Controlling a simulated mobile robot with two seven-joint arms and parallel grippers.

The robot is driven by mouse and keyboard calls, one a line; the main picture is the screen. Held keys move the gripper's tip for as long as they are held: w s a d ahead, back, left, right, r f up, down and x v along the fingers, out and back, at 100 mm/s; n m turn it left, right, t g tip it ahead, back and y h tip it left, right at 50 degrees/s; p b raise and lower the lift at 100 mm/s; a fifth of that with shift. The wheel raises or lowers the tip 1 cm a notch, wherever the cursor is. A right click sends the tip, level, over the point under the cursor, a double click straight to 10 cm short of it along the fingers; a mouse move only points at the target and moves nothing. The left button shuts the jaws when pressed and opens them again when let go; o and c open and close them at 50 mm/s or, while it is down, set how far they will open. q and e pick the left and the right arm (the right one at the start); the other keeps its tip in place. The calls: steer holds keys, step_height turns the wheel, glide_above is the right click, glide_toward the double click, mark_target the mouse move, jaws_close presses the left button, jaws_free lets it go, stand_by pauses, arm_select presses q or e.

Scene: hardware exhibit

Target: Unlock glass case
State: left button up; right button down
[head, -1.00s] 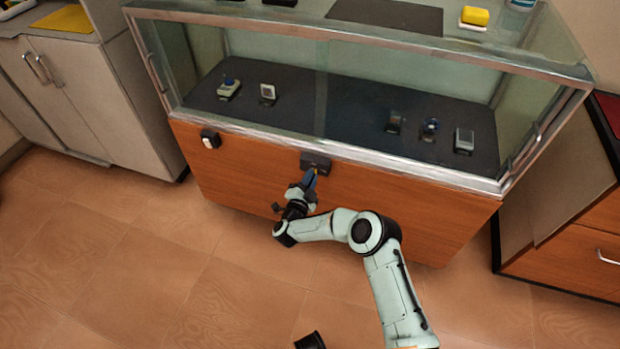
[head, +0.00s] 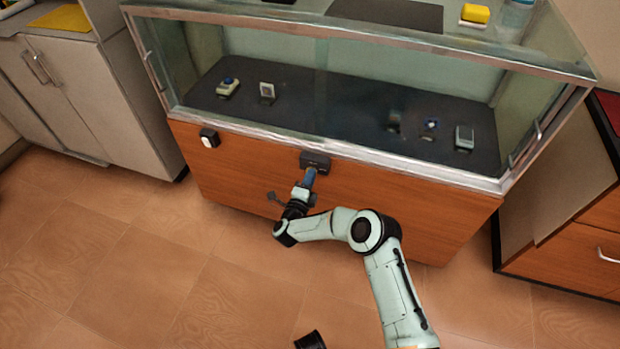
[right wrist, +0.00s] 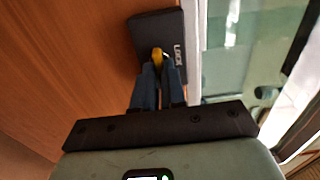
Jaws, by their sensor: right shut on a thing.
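The glass case (head: 420,179) has a wooden lower front and a glass top part with a metal frame. A dark lock box (head: 315,160) sits on the wooden front just below the frame; in the right wrist view the lock box (right wrist: 158,33) carries the word LOCK. My right gripper (head: 311,172) is at the lock. In the right wrist view my right gripper (right wrist: 158,68) is shut on a small yellow key (right wrist: 157,55), whose far end is at the lock's face. I cannot tell how deep it sits. My left gripper is not in view.
Several small devices stand on the dark shelf (head: 340,115) behind the glass. A grey cabinet (head: 95,95) stands left, a wooden drawer unit (head: 570,240) right. The floor in front is clear.

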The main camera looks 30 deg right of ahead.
steer(key=shift+a, duration=0.15)
stand_by(0.3)
steer(key=c, duration=1.2)
jaws_free()
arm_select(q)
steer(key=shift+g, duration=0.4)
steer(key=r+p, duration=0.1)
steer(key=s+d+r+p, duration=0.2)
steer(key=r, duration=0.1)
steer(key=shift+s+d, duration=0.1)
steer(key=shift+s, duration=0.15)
arm_select(e)
steer(key=v, duration=1.3)
steer(key=shift+s, duration=0.15)
